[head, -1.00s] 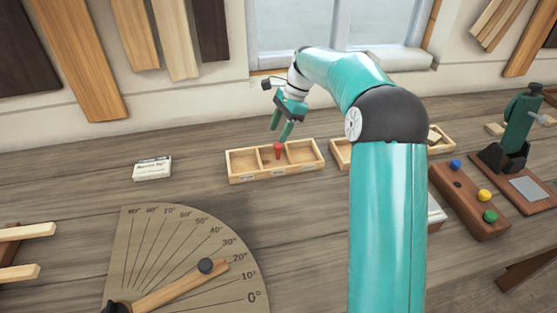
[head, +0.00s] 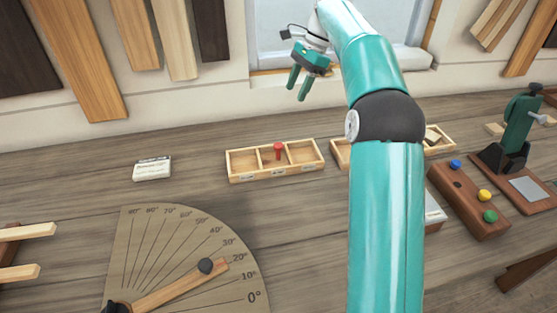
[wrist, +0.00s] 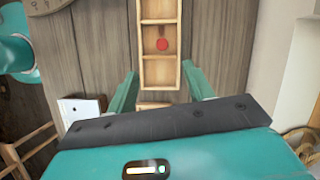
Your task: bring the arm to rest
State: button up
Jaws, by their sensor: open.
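My gripper (head: 299,84) is open and empty. It hangs in the air above the bench, near the window and well above the three-part wooden tray (head: 239,178). In the wrist view its two fingers (wrist: 160,86) stand apart with nothing between them but the view down to the tray (wrist: 160,11). A red peg (head: 279,152) stands in the tray's middle compartment, apart from my gripper. It also shows in the wrist view (wrist: 162,44).
A small white box (head: 152,169) lies left of the tray. A protractor board (head: 160,245) with a wooden pointer is in front. To the right are a block with coloured knobs (head: 470,202) and a green clamp stand (head: 518,130). A second tray is partly hidden behind my arm.

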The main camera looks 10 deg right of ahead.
jog(key=s+a+r+n+t+h, duration=0.1)
jog(key=s+a+r+n, duration=0.15)
jog(key=s, duration=0.35)
jog(key=s+a+r+n+t+h, duration=0.1)
jog(key=s+n, duration=0.2)
jog(key=s, duration=0.3)
jog(key=s+a+r+n+t+h, duration=0.1)
jog(key=s+a+r+n, duration=0.1)
jog(key=s, duration=0.3)
jog(key=s+f+n+t, duration=0.1)
jog(key=s+f+n, duration=0.3)
jog(key=s, duration=0.6)
jog(key=s+f+n+t+h, duration=0.1)
jog(key=s+f+n, duration=0.3)
jog(key=s, duration=0.6)
notch_tip(320, 180, down, 2)
jog(key=shift+f+t+h, duration=0.15)
jog(key=shift+t+h, duration=0.15)
jog(key=shift+t, duration=0.4)
jog(key=shift+a, duration=0.1)
